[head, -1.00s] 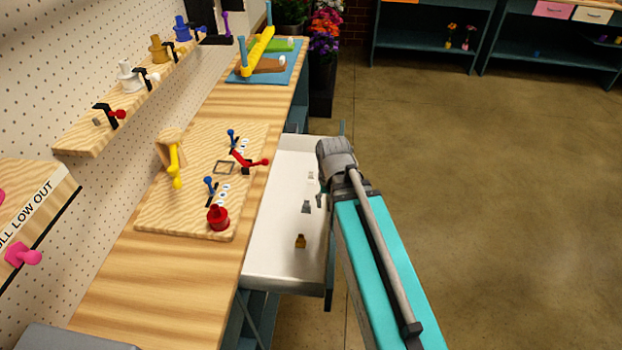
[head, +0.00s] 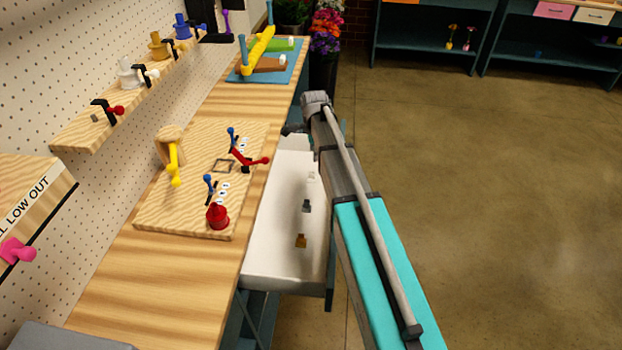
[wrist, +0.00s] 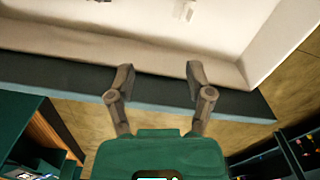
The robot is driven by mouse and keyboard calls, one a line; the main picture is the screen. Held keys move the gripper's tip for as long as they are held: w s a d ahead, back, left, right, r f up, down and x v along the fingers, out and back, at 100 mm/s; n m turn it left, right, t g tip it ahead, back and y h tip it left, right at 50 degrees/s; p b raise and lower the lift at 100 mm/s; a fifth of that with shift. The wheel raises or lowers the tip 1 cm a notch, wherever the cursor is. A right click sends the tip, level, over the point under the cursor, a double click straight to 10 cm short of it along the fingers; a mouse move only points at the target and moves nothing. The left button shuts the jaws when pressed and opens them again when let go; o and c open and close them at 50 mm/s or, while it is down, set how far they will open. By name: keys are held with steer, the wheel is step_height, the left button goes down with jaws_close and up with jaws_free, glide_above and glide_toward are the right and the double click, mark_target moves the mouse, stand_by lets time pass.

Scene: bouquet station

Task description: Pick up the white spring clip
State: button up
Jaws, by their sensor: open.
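The white spring clip (head: 313,174) lies in the white open drawer (head: 268,262), the farthest of three small clips in a row. A pale clip (wrist: 185,10), likely the white one, shows at the top edge of the wrist view, partly cut off. My gripper (wrist: 157,78) is open and empty, its two fingers apart over the dark drawer edge, short of the clip in that view. In the head view my gripper (head: 293,129) is small and dark at the drawer's far end, beyond the white clip.
A grey clip (head: 306,206) and a gold clip (head: 301,241) lie nearer in the drawer. The wooden worktop (head: 150,285) with a peg board (head: 160,215) and a red knob (head: 217,216) borders the drawer on the left. Open floor (head: 480,200) lies to the right.

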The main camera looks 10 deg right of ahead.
mark_target(311, 172)
steer(key=shift+w+f+m, duration=0.15)
steer(key=shift+w+m, duration=1.55)
steer(key=shift+w, duration=0.5)
steer(key=shift+f, duration=0.1)
step_height(311, 172, down, 8)
steer(key=b, duration=0.8)
steer(key=shift+f+b, duration=0.2)
steer(key=shift+b, duration=0.2)
steer(key=shift+f, duration=0.1)
steer(key=shift+s+f+b, duration=0.1)
steer(key=shift+f+b, duration=2.4)
steer(key=shift+b, duration=0.1)
steer(key=shift+c, duration=0.3)
jaws_close()
